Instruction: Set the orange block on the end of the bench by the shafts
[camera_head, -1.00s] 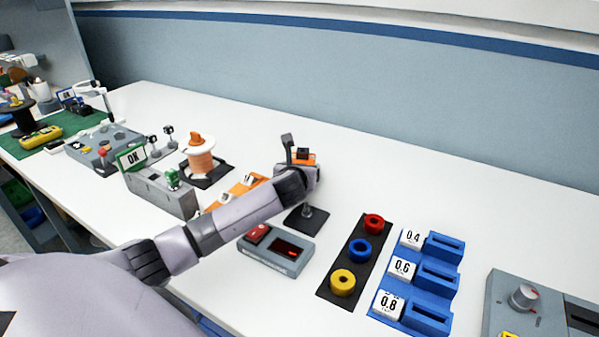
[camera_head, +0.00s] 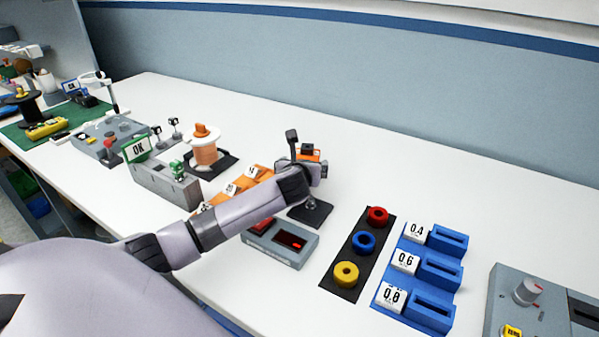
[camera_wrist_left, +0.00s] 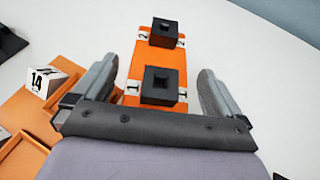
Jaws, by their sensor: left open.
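The orange block (camera_head: 309,153) is on the white bench behind my left gripper (camera_head: 307,166), which hides most of it in the head view. In the left wrist view the orange block (camera_wrist_left: 158,62) is a long bar with two black square sockets and white labels 1 and 2. My left gripper (camera_wrist_left: 158,72) is open there, with one finger on each side of the block's near part. Gaps show between fingers and block, so it is not gripped. The right gripper is not in view.
An orange holder (camera_head: 257,174) with numbered white tags sits left of the block. A black stand (camera_head: 310,213), grey display box (camera_head: 290,242), ring mat (camera_head: 342,268) and blue slotted rack (camera_head: 432,262) lie nearer. The bench (camera_head: 420,170) is clear towards the wall.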

